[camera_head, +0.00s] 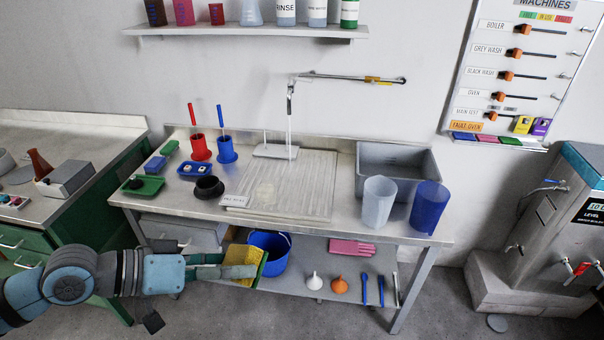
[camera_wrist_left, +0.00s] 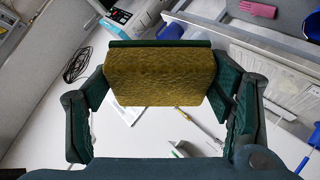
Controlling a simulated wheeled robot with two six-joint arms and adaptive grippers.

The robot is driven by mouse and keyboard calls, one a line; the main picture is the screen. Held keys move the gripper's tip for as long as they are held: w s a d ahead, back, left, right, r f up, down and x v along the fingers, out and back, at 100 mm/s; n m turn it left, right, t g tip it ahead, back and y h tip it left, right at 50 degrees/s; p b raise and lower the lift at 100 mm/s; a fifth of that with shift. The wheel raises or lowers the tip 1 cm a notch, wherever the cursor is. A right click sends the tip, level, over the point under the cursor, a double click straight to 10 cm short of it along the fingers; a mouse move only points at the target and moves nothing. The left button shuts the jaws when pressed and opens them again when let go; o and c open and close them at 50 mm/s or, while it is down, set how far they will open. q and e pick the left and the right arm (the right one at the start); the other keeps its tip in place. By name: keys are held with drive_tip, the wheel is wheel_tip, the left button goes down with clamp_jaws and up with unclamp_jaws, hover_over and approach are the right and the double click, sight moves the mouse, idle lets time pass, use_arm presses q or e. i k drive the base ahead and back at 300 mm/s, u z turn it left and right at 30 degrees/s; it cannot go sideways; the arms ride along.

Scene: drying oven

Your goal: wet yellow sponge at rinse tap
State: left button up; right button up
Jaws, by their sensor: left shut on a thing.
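My left gripper (camera_head: 240,271) is shut on a yellow sponge (camera_head: 245,262) with a green backing, held in front of the bench's front edge. In the left wrist view the sponge (camera_wrist_left: 160,76) sits between the two dark fingers, its yellow face toward the camera and a green strip along its top. My right gripper does not show.
On the bench, red (camera_head: 201,147) and blue (camera_head: 227,150) brush holders and a black bowl (camera_head: 209,188) stand left, two cups (camera_head: 379,202) and a grey basin (camera_head: 398,158) right. A blue bucket (camera_head: 270,254) is on the lower shelf beside the sponge. The drainboard's middle is mostly free.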

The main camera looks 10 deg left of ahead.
sight(291, 78)
drive_tip(key=i, duration=1.1)
drive_tip(key=z, duration=0.6)
